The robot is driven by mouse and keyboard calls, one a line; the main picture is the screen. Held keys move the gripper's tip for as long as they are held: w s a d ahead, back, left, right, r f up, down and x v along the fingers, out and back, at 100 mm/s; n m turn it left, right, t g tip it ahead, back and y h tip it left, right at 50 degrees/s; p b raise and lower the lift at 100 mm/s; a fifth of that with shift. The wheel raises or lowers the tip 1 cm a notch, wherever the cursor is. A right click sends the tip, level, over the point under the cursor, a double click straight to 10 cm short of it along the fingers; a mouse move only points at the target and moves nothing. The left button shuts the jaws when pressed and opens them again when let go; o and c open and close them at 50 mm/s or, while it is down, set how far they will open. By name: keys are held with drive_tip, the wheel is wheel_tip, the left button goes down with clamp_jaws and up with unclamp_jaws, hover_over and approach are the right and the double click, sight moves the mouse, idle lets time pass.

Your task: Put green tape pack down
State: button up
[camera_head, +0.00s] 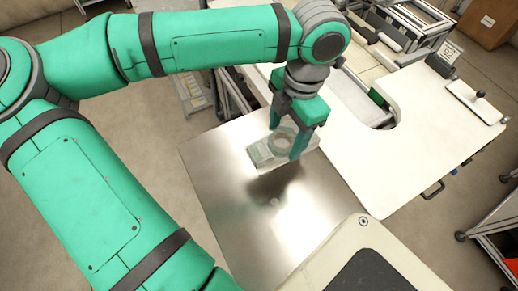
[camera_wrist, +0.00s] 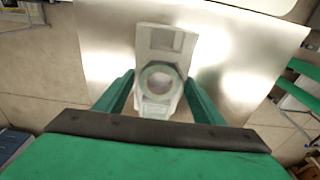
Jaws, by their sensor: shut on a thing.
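My gripper (camera_head: 289,146) has its two green fingers closed around a tape pack (camera_head: 262,152), a clear, flat pack with a round ring and pale green-grey label areas. The pack is held above the bare metal table top (camera_head: 232,215), and a dark shadow lies below it. In the wrist view the pack (camera_wrist: 159,85) sits between the fingertips of my gripper (camera_wrist: 158,92), with its far end reaching out past them. Its near end is partly hidden by my gripper body in the wrist view.
A white worktop (camera_head: 430,120) with a rounded cutout adjoins the metal table on the right. A cardboard box (camera_head: 488,22) is at the back right. The metal surface is clear.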

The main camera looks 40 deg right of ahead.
sight(256, 142)
drive_tip(key=w+a+f, duration=0.1)
drive_tip(key=w+f, duration=0.1)
drive_tip(key=w+a+f, duration=0.1)
drive_tip(key=w+f, duration=0.1)
drive_tip(key=w+a+f, duration=0.1)
drive_tip(key=w+f, duration=0.1)
drive_tip(key=shift+a+f, duration=0.2)
drive_tip(key=shift+f, duration=0.15)
wheel_tip(256, 142, down, 2)
drive_tip(key=shift+a+f, duration=0.15)
drive_tip(key=shift+f, duration=0.45)
drive_tip(key=shift+s+f, duration=0.1)
drive_tip(key=o, duration=1.2)
drive_tip(key=shift+c, duration=0.2)
